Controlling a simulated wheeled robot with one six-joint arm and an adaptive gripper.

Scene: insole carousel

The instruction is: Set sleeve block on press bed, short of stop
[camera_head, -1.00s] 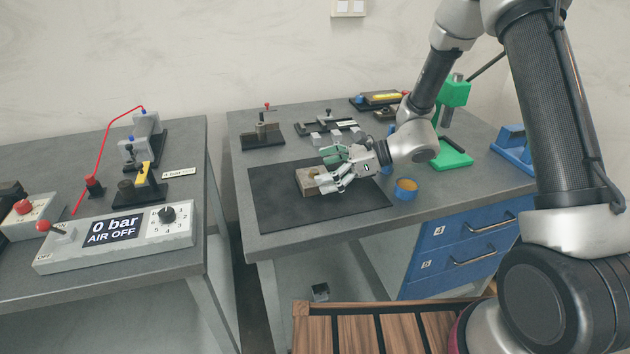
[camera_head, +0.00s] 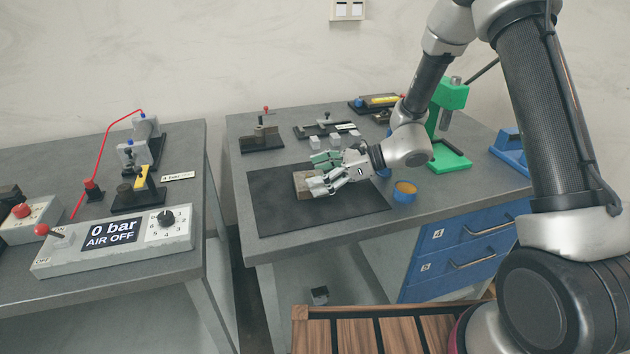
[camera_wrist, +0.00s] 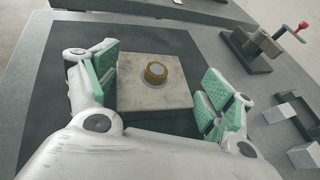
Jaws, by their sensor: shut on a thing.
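The sleeve block (camera_head: 304,187) is a grey square block on the dark mat, partly hidden by my gripper in the head view. In the wrist view the block (camera_wrist: 150,98) has a brass sleeve (camera_wrist: 156,72) upright in its top. My gripper (camera_head: 317,174) is shut on the block, with green pads at its opposite sides. The wrist view shows the gripper (camera_wrist: 158,75) with its left pad against the block; contact on the right is harder to see. The green press (camera_head: 452,95) stands at the right, its bed (camera_head: 452,162) low and empty. I cannot make out the stop.
The dark mat (camera_head: 275,215) has free room around the block. A blue cup with orange inside (camera_head: 404,191) stands right of the mat. A clamp fixture (camera_head: 262,138) and small grey blocks (camera_head: 315,142) lie behind. A blue stand (camera_head: 510,150) is right of the press.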

